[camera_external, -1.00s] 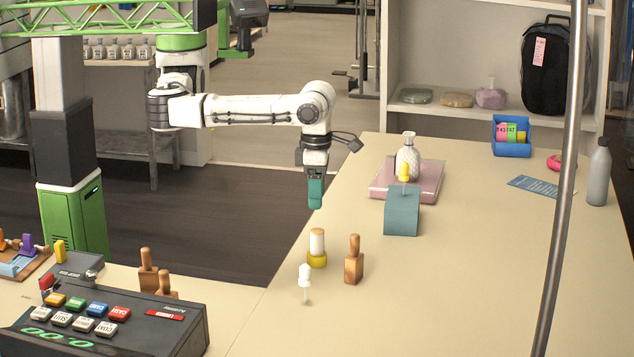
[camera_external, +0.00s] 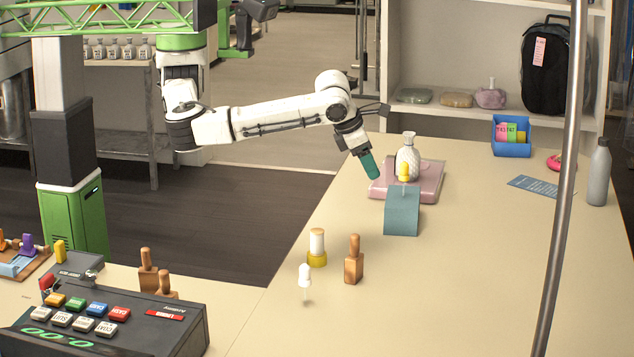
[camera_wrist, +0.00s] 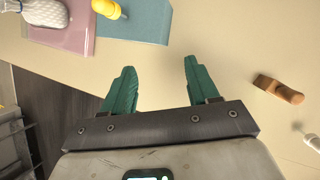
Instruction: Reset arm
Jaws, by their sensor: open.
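My gripper (camera_external: 371,165) has teal fingers and hangs tilted at the left edge of the counter, just left of the pink tray. In the wrist view my gripper (camera_wrist: 158,85) shows two fingers spread apart with nothing between them.
A pink tray (camera_external: 428,183) holds a white textured bottle (camera_external: 408,160). A teal block (camera_external: 402,215) with a yellow-topped item (camera_external: 404,172) stands in front. A yellow-and-white cylinder (camera_external: 317,248), a wooden stamp (camera_external: 354,262) and a white pin-like piece (camera_external: 305,277) stand nearer. The right counter is mostly clear.

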